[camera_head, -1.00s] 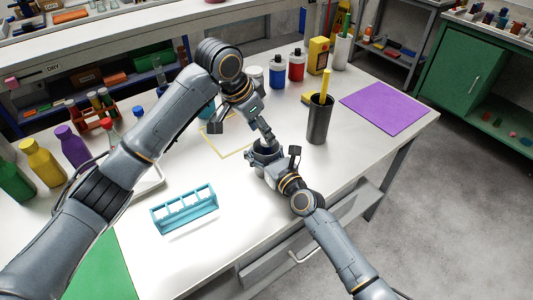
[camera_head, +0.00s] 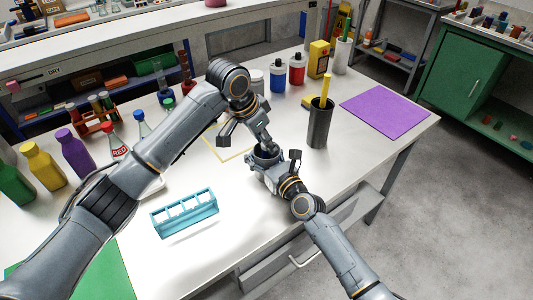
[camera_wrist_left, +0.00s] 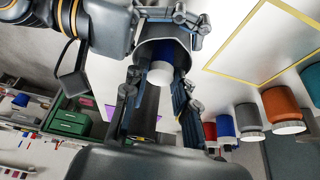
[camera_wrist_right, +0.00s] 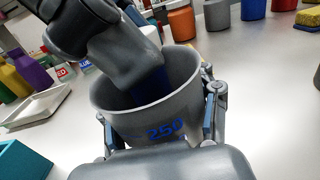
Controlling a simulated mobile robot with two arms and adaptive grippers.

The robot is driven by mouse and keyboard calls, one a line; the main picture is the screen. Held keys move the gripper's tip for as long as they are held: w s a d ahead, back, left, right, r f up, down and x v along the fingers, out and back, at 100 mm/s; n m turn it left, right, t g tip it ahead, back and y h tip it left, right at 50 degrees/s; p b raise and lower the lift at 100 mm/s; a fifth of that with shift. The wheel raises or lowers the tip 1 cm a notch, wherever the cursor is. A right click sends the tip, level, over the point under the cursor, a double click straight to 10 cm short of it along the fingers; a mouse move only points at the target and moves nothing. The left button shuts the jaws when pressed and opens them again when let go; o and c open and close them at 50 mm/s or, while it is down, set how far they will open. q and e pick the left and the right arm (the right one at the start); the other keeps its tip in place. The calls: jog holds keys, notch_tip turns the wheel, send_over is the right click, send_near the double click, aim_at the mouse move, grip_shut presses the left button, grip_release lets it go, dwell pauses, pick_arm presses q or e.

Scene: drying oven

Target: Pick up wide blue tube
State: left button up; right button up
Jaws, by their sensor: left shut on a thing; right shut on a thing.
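My right gripper (camera_head: 267,164) is shut on a grey beaker (camera_wrist_right: 130,122) marked 250 and holds it upright, its mouth open to the left gripper. My left gripper (camera_head: 268,146) reaches down over the beaker from above. In the left wrist view a blue tube (camera_wrist_left: 167,47) with a white end (camera_wrist_left: 160,74) shows between the left fingers, standing in the beaker's mouth; the left gripper is shut on it. In the right wrist view the blue tube (camera_wrist_right: 151,88) is inside the beaker, its top hidden by the left gripper. In the head view the arms hide the tube.
A light-blue rack (camera_head: 184,214) stands at the table's front left. A dark cylinder (camera_head: 320,126) with a yellow item stands right of the grippers. Bottles line the left, with red and blue bottles (camera_head: 297,70) behind. A purple mat (camera_head: 385,110) lies at right.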

pick_arm(q)
jog(key=shift+r, duration=0.15)
notch_tip(320, 180, up, 10)
dwell(0.3)
pick_arm(e)
jog(key=o, duration=1.5)
jog(key=shift+c, duration=0.2)
jog(key=shift+s, duration=0.1)
